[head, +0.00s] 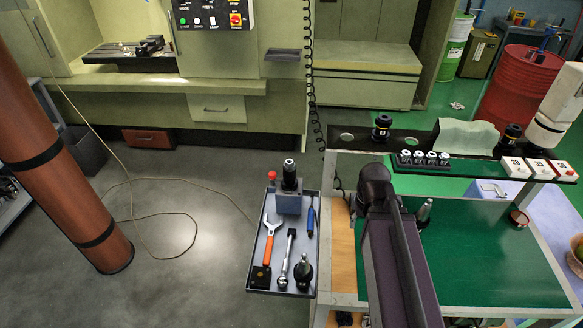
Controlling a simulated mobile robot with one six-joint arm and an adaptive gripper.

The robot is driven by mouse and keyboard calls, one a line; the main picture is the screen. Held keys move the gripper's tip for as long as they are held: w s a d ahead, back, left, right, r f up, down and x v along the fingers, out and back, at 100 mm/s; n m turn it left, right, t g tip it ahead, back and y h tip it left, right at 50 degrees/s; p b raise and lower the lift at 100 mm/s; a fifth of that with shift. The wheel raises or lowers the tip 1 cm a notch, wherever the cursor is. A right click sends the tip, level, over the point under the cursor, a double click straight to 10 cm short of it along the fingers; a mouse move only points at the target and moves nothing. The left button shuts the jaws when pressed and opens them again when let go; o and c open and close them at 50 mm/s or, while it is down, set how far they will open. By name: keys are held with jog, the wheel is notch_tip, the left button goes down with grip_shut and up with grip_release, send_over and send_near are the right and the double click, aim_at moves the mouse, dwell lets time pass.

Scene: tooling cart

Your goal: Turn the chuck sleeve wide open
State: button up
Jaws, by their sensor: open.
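A dark chuck (289,176) with a bright metal top stands upright in a grey block (288,203) at the far end of the side tray. I take its dark round body to be the sleeve; how far it is turned cannot be told at this size. My dark arm reaches up from the bottom of the head view, right of the tray and over the cart. My gripper is not visible beyond the arm's far end, and nothing is seen touching the chuck.
The grey tray (252,238) holds an orange-handled wrench (267,242), a ratchet (287,255), a blue tool (310,218) and a dark holder (303,272). A red knob (272,175) stands by the block. Another holder (424,213) stands on the green cart top (490,260).

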jog(key=o, duration=0.5)
jog(key=shift+d, duration=0.1)
jog(key=shift+c, duration=0.2)
jog(key=shift+o, duration=0.7)
jog(key=shift+w+r, duration=0.1)
jog(key=shift+w, duration=0.1)
notch_tip(320, 180, up, 10)
jog(key=m+p, duration=1)
jog(key=m, duration=0.7)
send_over(290, 169)
jog(key=w, duration=0.2)
jog(key=shift+f, duration=0.2)
jog(key=shift+f+b, duration=0.2)
jog(key=shift+b, duration=0.1)
notch_tip(290, 169, down, 14)
jog(key=b, duration=1.3)
jog(key=shift+r, duration=0.25)
